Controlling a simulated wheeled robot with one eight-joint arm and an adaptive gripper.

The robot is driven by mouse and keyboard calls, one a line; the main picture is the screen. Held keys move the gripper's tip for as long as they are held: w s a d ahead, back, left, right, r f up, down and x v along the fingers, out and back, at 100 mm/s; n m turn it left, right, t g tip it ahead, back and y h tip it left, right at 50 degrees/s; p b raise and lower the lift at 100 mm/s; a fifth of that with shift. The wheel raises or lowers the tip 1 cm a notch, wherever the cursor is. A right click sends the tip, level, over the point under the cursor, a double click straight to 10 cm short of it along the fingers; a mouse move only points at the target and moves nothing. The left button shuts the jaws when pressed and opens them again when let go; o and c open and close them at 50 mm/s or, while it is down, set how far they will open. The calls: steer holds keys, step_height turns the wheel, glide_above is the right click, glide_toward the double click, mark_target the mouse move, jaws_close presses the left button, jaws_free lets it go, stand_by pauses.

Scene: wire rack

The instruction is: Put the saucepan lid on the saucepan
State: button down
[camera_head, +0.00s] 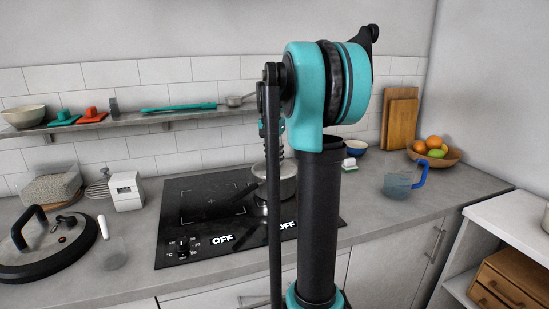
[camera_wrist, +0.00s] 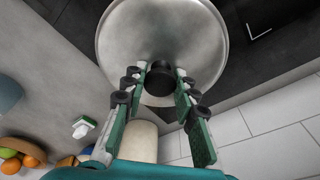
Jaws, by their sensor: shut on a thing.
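The saucepan (camera_head: 287,188) stands on the black cooktop, its handle pointing to the lower left; my arm hides part of it. The saucepan lid (camera_wrist: 165,30) is a round silvery disc with a black knob (camera_wrist: 160,76), seen large in the wrist view. My gripper (camera_wrist: 162,72) is shut on this knob. In the head view my gripper is mostly behind my own arm, at the saucepan's top. The lid is over the saucepan there, but I cannot tell whether it rests on the rim all round.
A large black-rimmed lid (camera_head: 75,255) lies on the left counter. A white box (camera_head: 126,191) stands left of the cooktop (camera_head: 180,235). A blue jug (camera_head: 400,185) and a fruit bowl (camera_head: 449,157) stand to the right. A wall shelf (camera_head: 85,127) runs behind.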

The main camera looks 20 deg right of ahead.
steer(key=c, duration=1.1)
jaws_free()
steer(key=o, duration=0.3)
steer(key=shift+s+a+r, duration=0.1)
steer(key=shift+a+r, duration=0.05)
steer(key=shift+r, duration=1)
steer(key=shift+s+a+r, duration=0.15)
steer(key=shift+r, duration=1)
steer(key=shift+s+a+r, duration=0.1)
steer(key=shift+a+r, duration=0.05)
steer(key=shift+r, duration=1)
